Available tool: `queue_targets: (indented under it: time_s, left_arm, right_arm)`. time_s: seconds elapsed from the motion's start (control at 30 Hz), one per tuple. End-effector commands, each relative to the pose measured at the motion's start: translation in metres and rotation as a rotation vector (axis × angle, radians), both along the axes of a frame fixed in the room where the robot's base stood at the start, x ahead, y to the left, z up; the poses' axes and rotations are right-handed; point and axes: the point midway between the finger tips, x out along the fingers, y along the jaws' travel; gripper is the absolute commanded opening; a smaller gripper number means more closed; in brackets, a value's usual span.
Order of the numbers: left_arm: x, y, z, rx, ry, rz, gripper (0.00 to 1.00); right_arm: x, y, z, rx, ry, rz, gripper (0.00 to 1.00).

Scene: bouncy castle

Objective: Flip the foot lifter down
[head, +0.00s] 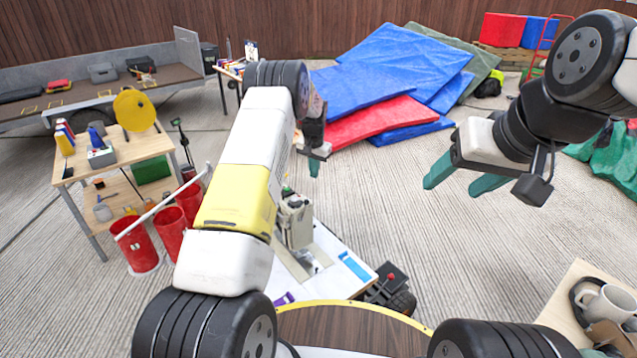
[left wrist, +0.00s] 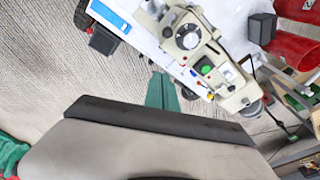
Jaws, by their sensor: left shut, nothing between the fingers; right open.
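A cream sewing machine (head: 296,222) stands on a white table (head: 335,255), partly hidden behind my left arm. In the left wrist view the sewing machine (left wrist: 215,60) shows from above, with a round dial and green and white buttons. The foot lifter cannot be made out for sure in either view. My left gripper (head: 315,170) is shut and empty, above and beyond the machine in the head view. Its green fingers (left wrist: 161,92) show beside the machine in the left wrist view, apart from it in the picture. My right gripper (head: 455,180) is open and empty, well to the right.
A blue strip (head: 355,266) lies on the white table. A black box with a red button (head: 391,278) is at its right. Red buckets (head: 135,243) and a wooden workbench (head: 120,155) stand to the left. Mugs (head: 608,303) sit at lower right. The floor (head: 430,240) between is clear.

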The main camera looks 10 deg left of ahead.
Motion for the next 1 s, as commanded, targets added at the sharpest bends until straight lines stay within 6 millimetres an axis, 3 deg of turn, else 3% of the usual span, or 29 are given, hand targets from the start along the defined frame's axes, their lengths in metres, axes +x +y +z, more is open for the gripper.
queue_targets:
  time_s: [0.17,0.67,1.0]
  left_arm:
    - [0.001,0.000,-0.011,-0.001,0.002,0.001,0.00]
    - [0.018,0.003,-0.098,0.000,0.001,0.000,0.00]
    - [-0.009,0.012,-0.092,0.000,0.000,0.000,0.00]
  right_arm:
    - [0.000,0.000,0.000,0.000,0.000,0.000,0.61]
    - [0.000,0.000,0.000,0.000,0.000,0.000,0.61]
    - [0.000,0.000,0.000,0.000,0.000,0.000,0.61]
